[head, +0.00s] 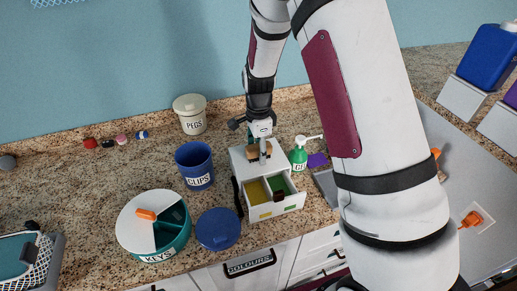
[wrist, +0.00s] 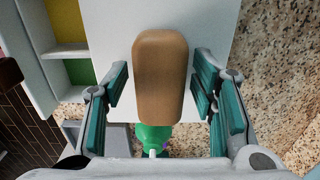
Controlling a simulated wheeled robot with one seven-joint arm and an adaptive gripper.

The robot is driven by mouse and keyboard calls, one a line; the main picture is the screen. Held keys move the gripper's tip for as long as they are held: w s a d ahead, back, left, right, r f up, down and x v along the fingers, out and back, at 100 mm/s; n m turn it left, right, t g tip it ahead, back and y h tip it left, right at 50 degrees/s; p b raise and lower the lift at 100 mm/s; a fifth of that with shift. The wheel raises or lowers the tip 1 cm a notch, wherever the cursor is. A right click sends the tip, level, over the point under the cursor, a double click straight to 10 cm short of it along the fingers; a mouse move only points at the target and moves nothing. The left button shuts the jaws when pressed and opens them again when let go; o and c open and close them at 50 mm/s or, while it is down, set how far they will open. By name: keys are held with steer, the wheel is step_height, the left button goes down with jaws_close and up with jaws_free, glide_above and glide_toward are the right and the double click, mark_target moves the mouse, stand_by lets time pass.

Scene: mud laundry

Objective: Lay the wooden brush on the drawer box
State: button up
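The wooden brush (wrist: 160,75) is a brown rounded block. In the wrist view it lies over the white top of the drawer box (wrist: 105,25), one end near the box's edge. In the head view the brush (head: 253,152) shows at the top of the drawer box (head: 239,160), partly hidden by my gripper (head: 262,142). My gripper points down over it. In the wrist view its teal fingers stand on either side of the brush with a gap at each side, so it is open. Whether the brush's underside fully touches the top is hidden.
The box's drawer (head: 276,211) is pulled out, showing yellow and green compartments. A green pump bottle (head: 298,157) stands close to the right. A blue clips bin (head: 197,170), a blue lid (head: 218,229) and a keys tub (head: 158,252) stand left. Counter behind is mostly clear.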

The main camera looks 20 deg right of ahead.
mark_target(258, 146)
step_height(258, 146, up, 12)
steer(key=b, duration=0.2)
steer(key=s+r+n+t, duration=0.3)
steer(key=s+r+n, duration=0.6)
steer(key=s+r, duration=0.3)
steer(key=s+r+n+t, duration=0.2)
steer(key=s+r+n, duration=0.1)
steer(key=s+n, duration=0.6)
steer(key=s, duration=0.3)
steer(key=shift+s+r+t, duration=0.2)
steer(key=shift+s+t, duration=0.05)
steer(key=shift+t, duration=0.05)
steer(key=shift+d, duration=0.15)
